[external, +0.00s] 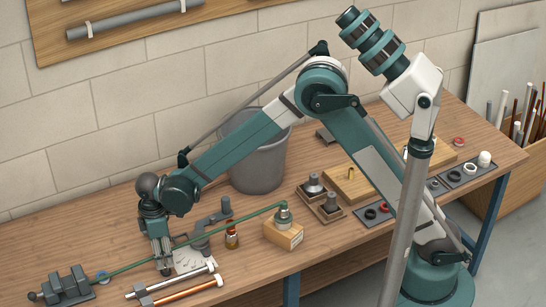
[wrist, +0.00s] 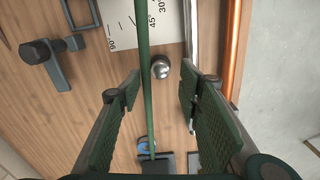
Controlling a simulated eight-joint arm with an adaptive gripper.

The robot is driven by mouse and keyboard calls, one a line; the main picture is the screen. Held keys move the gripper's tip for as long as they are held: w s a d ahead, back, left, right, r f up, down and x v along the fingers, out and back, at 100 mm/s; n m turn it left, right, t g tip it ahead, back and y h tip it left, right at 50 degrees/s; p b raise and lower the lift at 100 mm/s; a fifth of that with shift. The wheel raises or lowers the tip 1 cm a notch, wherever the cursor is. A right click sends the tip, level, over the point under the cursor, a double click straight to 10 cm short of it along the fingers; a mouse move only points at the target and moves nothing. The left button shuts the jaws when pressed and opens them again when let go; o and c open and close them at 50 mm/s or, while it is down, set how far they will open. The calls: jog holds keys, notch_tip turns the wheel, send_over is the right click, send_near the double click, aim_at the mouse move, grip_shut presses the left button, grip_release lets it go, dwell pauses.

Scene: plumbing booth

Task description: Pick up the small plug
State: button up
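My gripper (external: 163,266) is low over the left part of the table. In the wrist view its two green padded fingers (wrist: 158,92) stand apart with nothing gripped between them. A small shiny silver round-topped piece (wrist: 161,69) lies on the table ahead of the fingers, beside the white angle card (wrist: 145,22). It looks like the small plug, but I cannot be sure. In the external view I cannot make it out near my gripper. A long green rod (wrist: 147,95) runs between the fingers in the wrist view, close beside the silver piece.
The green rod (external: 235,223) spans from a wooden block (external: 283,236) to a dark clamp (external: 67,287). Silver and copper pipes (external: 187,290) lie right of my gripper. A grey bucket (external: 258,165) is farther back.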

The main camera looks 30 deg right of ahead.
jog(key=shift+f, duration=0.2)
jog(key=shift+f, duration=2.55)
jog(key=c, duration=1)
